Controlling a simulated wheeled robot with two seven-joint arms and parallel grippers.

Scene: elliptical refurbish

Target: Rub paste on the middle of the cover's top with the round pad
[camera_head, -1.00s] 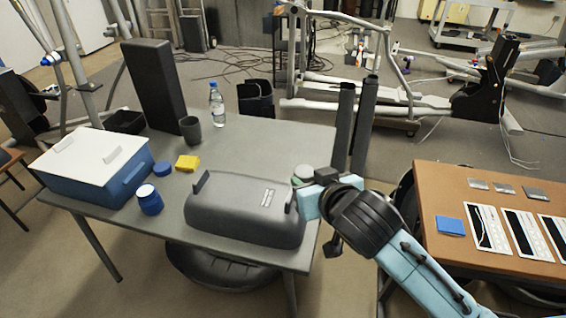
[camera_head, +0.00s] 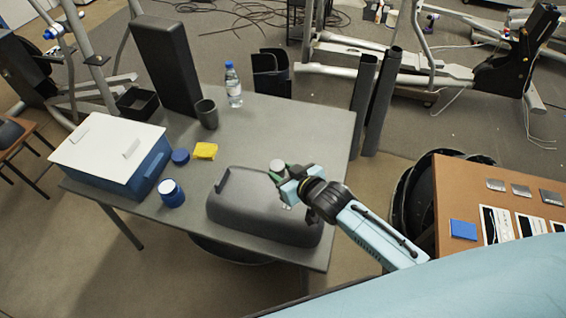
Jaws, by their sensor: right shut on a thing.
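The dark grey cover (camera_head: 245,212) lies on the grey table, a raised tab at its left end. My right gripper (camera_head: 281,178) is over the far right part of the cover, shut on the round pad (camera_head: 277,166), which has a pale top and a green part. I cannot tell whether the pad touches the cover, and the gripper hides part of the cover's top. A blue jar (camera_head: 172,196) with a white top, probably the paste, stands left of the cover. A blue lid (camera_head: 180,156) lies behind the jar. My left gripper is out of view.
A yellow sponge (camera_head: 205,151), a grey cup (camera_head: 207,115), a water bottle (camera_head: 233,86) and a tall black block (camera_head: 166,65) stand behind. A blue box with a white lid (camera_head: 106,148) is at left. The table's back right is clear. A brown table (camera_head: 470,190) is at right.

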